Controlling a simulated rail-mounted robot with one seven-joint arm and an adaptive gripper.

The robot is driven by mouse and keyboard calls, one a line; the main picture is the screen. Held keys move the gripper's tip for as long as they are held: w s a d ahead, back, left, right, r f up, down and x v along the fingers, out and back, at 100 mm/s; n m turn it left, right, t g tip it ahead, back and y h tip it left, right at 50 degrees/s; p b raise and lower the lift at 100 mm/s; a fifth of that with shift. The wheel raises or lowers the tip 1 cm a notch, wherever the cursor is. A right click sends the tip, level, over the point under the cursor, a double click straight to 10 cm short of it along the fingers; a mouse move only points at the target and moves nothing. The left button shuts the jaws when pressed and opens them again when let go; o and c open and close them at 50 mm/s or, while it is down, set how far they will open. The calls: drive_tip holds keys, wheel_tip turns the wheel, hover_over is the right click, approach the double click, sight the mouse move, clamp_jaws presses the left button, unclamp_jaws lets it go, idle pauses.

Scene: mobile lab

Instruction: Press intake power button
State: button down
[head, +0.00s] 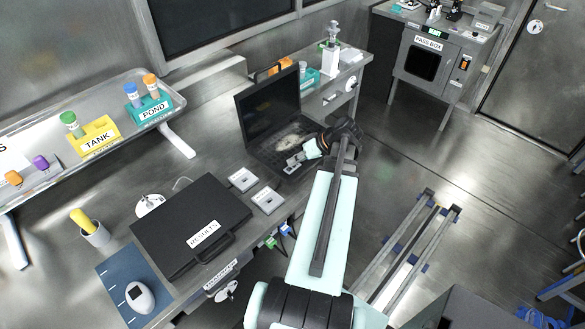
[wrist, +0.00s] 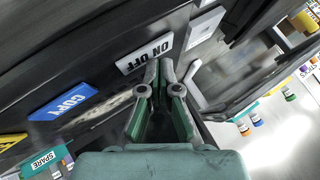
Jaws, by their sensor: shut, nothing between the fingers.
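An open black case (head: 270,105) stands on the bench, its lid raised and its base in front. In the wrist view, a white label reading "ON OFF" (wrist: 146,55) lies just beyond my fingertips. Beside it is a pale raised block (wrist: 204,28), which may be the power button; I cannot tell whether it is the intake's. My gripper (wrist: 160,68) is shut and empty, its tips very near the label; contact cannot be told. In the head view, my gripper (head: 303,156) is over the case's right front edge, partly hidden by my wrist.
A closed case marked "RESULTS" (head: 190,222) lies left of the open case. Two small pale plates (head: 243,180) sit between them. Racks stand behind.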

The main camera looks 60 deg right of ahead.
sight(294, 167)
drive_tip(key=shift+f+b, duration=0.35)
drive_tip(key=shift+f, duration=0.05)
idle(0.7)
drive_tip(key=shift+r, duration=0.1)
drive_tip(key=shift+r+p, duration=0.35)
drive_tip(key=shift+r, duration=0.4)
drive_tip(key=shift+r+p, duration=1.25)
drive_tip(key=shift+r, duration=1.25)
drive_tip(key=shift+w, duration=0.1)
